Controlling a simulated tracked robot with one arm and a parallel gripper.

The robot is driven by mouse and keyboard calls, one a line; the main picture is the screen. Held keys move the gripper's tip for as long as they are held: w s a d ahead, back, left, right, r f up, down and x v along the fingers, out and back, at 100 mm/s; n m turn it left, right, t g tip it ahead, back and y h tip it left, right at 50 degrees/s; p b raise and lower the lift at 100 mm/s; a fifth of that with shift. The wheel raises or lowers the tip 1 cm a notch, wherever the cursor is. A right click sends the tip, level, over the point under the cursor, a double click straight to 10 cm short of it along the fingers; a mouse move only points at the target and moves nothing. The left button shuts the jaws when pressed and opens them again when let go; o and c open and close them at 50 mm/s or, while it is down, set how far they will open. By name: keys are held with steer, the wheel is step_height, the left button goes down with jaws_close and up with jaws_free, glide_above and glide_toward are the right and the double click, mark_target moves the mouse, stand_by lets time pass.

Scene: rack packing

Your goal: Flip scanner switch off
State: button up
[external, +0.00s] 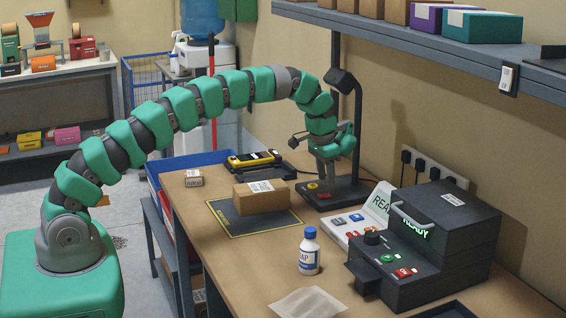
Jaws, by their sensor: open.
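The scanner stand has a black base (350,190), a tall post and a dark scanner head (341,79) at the top. A small yellow and red control (312,186) shows on the front left of the base; I cannot tell its position or whether it is the switch. My gripper (326,180) points down just above the base, to the right of this control. It is open and empty. I cannot tell whether a fingertip touches the base.
A brown labelled box (262,197) sits on a dark mat (226,220). A yellow handheld device (250,159) lies in a black cradle behind it. A black machine (445,235) showing READY, a white bottle (309,252) and a small box (193,178) stand on the bench. A shelf (420,35) hangs above.

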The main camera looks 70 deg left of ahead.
mark_target(324, 196)
step_height(324, 196, up, 8)
steer(key=s, duration=0.1)
steer(key=shift+f, duration=0.25)
steer(key=w+d+r+m+t+y+b, duration=0.1)
steer(key=d+r+m+t+b, duration=0.15)
steer(key=d+r, duration=0.7)
steer(key=s+d+r+t+b, duration=0.1)
steer(key=s+d+r+t, duration=0.1)
steer(key=s+d+r, duration=0.3)
steer(key=s+d+r+t, duration=0.1)
steer(key=d+r+t, duration=0.15)
steer(key=r, duration=0.45)
steer(key=s+a+r+n+t+b, duration=0.1)
steer(key=s+r+t, duration=0.2)
steer(key=s+r, duration=0.8)
steer(key=s+a+r+n+t+h+b, duration=0.1)
steer(key=s+a+r+t, duration=0.1)
steer(key=s+r, duration=1)
step_height(324, 196, up, 2)
steer(key=shift+s+a+r+t, duration=0.2)
steer(key=shift+s+a+t, duration=0.1)
steer(key=shift+t, duration=0.6)
